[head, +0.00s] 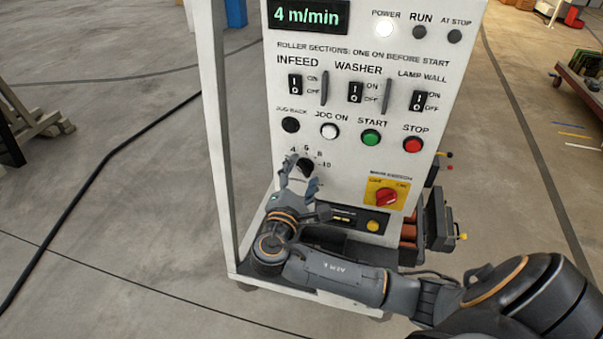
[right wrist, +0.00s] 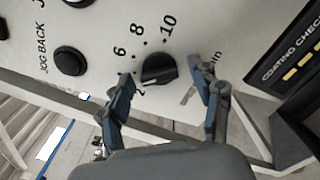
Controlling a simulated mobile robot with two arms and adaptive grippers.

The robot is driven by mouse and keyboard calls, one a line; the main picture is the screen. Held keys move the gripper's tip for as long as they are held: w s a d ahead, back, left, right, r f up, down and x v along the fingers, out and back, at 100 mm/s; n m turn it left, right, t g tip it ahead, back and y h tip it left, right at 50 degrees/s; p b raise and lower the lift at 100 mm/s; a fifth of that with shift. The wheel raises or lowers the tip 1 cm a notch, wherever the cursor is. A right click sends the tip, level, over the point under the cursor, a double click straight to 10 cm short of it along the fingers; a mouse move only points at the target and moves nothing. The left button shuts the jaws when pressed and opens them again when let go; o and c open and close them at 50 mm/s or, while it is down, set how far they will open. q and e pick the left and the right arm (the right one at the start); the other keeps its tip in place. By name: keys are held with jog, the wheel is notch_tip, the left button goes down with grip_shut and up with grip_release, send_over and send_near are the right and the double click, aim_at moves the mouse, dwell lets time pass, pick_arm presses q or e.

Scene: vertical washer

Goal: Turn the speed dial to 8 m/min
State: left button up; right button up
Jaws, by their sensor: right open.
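The black speed dial (head: 305,166) is on the lower left of the white control panel, with numbers such as 6, 8 and 10 around it. The green display (head: 307,15) reads 4 m/min. My right gripper (head: 299,177) is open in front of the dial. In the right wrist view the dial (right wrist: 158,70) lies between the two spread fingertips, with a gap visible on both sides. Part of the dial's scale is hidden by a finger. My left gripper is not in view.
Above the dial are the black jog back button (head: 291,125) and the white jog on button (head: 329,131). The red rotary switch (head: 386,196) on a yellow plate is to the right. A white frame post (head: 213,110) stands left of the panel.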

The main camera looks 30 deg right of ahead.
jog(key=shift+c, duration=0.4)
jog(key=c, duration=1.1)
jog(key=shift+o, duration=0.2)
jog(key=m+b, duration=0.3)
jog(key=shift+f+m+b, duration=0.35)
jog(key=shift+m, duration=0.05)
jog(key=m+b, duration=0.8)
jog(key=shift+r+m+b, duration=0.2)
jog(key=shift+m+b, duration=1.5)
jog(key=shift+m, duration=0.3)
